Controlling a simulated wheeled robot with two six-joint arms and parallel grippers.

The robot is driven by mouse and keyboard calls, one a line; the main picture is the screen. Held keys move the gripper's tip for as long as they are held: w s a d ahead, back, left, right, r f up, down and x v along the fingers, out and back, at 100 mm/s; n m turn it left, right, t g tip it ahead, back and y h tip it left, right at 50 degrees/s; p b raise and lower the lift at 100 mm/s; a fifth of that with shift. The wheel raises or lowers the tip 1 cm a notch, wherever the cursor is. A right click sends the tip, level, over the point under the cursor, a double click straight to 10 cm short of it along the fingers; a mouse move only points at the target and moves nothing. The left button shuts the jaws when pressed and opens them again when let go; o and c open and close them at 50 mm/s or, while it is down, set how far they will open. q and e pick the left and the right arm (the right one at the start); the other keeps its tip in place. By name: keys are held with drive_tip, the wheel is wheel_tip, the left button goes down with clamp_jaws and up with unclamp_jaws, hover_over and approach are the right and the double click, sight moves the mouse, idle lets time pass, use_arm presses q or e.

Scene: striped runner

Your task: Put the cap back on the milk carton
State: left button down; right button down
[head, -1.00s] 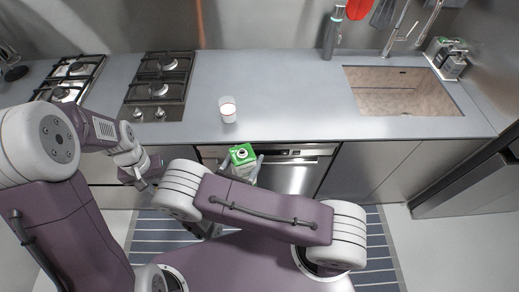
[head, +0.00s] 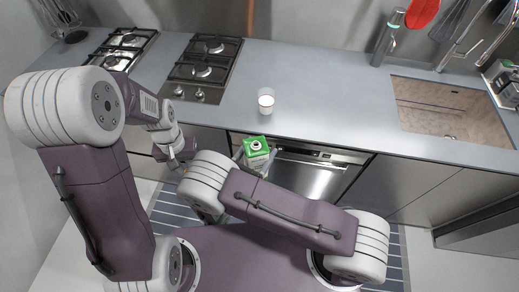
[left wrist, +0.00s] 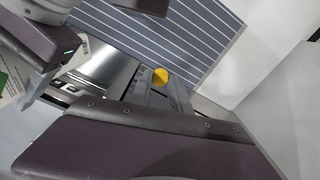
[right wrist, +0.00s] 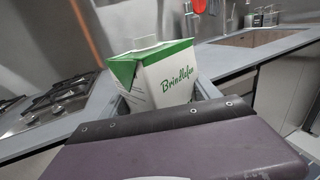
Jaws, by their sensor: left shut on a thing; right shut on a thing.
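The milk carton (head: 257,152), white with a green top, stands roughly upright in my right gripper (head: 254,163), in front of the counter edge. The right wrist view shows the carton (right wrist: 158,78) clasped low, its lower part hidden behind the gripper. A pale open spout (right wrist: 145,42) rises from its top with no cap on it. My left gripper (left wrist: 157,88) is shut on the yellow cap (left wrist: 160,76). In the head view the left gripper (head: 181,163) is left of the carton, apart from it. A strip of the carton shows at the left wrist view's left edge.
A glass with white contents (head: 266,101) stands on the counter (head: 320,105) behind the carton. A black hob (head: 205,68) is left of it and a sink (head: 445,108) is right. A dishwasher (head: 308,172) is below the counter; a striped runner (head: 390,245) covers the floor.

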use_arm(q)
drive_tip(key=w+d+r+m, duration=0.2)
drive_tip(key=w+d+r, duration=0.3)
drive_tip(key=d+r, duration=0.45)
drive_tip(key=d+r+m, duration=0.1)
drive_tip(key=d+r, duration=0.1)
drive_tip(key=d, duration=0.2)
drive_tip(key=s+d+r+m, duration=0.1)
drive_tip(key=d+r, duration=0.1)
drive_tip(key=d, duration=0.2)
drive_tip(key=d+r+m, duration=0.1)
drive_tip(key=d+r, duration=0.1)
drive_tip(key=d, duration=0.2)
drive_tip(key=shift+s+r+m, duration=0.3)
drive_tip(key=shift+r+m, duration=0.05)
drive_tip(key=shift+m, duration=0.05)
drive_tip(key=shift+s+d, duration=0.3)
drive_tip(key=shift+s, duration=0.05)
drive_tip(key=shift+w, duration=0.1)
drive_tip(key=shift+f, duration=2)
